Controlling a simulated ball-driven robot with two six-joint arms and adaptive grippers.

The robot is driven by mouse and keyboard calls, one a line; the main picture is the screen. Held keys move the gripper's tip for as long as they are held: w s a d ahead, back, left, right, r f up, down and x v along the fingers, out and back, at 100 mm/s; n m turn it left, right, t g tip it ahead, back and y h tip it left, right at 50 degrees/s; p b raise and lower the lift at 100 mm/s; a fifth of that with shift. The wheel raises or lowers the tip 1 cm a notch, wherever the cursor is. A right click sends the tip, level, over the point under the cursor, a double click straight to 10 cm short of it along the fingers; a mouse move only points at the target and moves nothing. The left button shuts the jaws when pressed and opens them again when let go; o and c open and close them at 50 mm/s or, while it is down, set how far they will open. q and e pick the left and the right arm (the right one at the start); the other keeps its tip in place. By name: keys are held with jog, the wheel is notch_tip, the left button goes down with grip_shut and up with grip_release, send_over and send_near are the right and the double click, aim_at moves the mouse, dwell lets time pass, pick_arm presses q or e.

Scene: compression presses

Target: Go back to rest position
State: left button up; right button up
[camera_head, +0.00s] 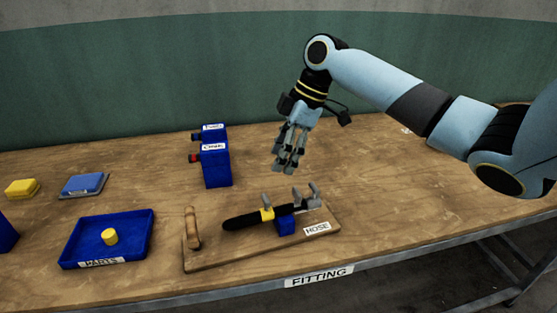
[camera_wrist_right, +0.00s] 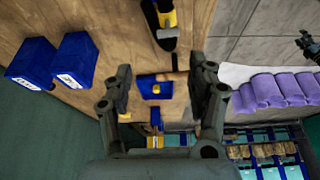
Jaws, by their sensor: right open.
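My right gripper (camera_head: 284,166) hangs above the back of the wooden table, right of two blue boxes and behind the fixture board. It is open and empty, its fingers pointing down and apart from anything on the table. In the right wrist view its fingers (camera_wrist_right: 160,75) stand wide apart with nothing held between them. My right arm reaches in from the right edge. A black hose with a yellow band (camera_head: 245,218) lies on the wooden board (camera_head: 215,255) labelled HOSE, near a small blue block (camera_head: 286,225). My left gripper is not in view.
Two blue boxes (camera_head: 216,167) stand at the back middle. A blue PARTS tray (camera_head: 75,245) holds a yellow piece (camera_head: 110,237). A blue pad (camera_head: 84,184) and a yellow block (camera_head: 22,187) lie at left. The table right of the board is mostly clear. Purple rolls (camera_wrist_right: 280,90) show in the wrist view.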

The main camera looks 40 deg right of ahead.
dwell(0.4)
jog(key=s+a+f+m+h, duration=0.1)
jog(key=s+a+f+m, duration=0.15)
jog(key=s+a, duration=0.3)
jog(key=s+a+f+m+h, duration=0.1)
jog(key=s+a+f, duration=0.3)
jog(key=s, duration=0.2)
jog(key=s+a+r+m+t+h, duration=0.1)
jog(key=s+r+m, duration=0.1)
jog(key=s+m, duration=0.3)
jog(key=s+a+r+m+h, duration=0.2)
jog(key=s, duration=0.5)
notch_tip(320, 180, down, 34)
jog(key=s+d+f+g+b, duration=0.1)
jog(key=d+b, duration=0.2)
jog(key=b, duration=0.6)
jog(key=s+f+b, duration=0.4)
jog(key=s+f, duration=0.5)
jog(key=f, duration=0.3)
jog(key=s+d+f+g+b, duration=0.1)
jog(key=s+f+b, duration=0.3)
jog(key=s+f, duration=0.6)
notch_tip(320, 180, down, 3)
jog(key=shift+s+r, duration=0.1)
jog(key=shift+s, duration=0.15)
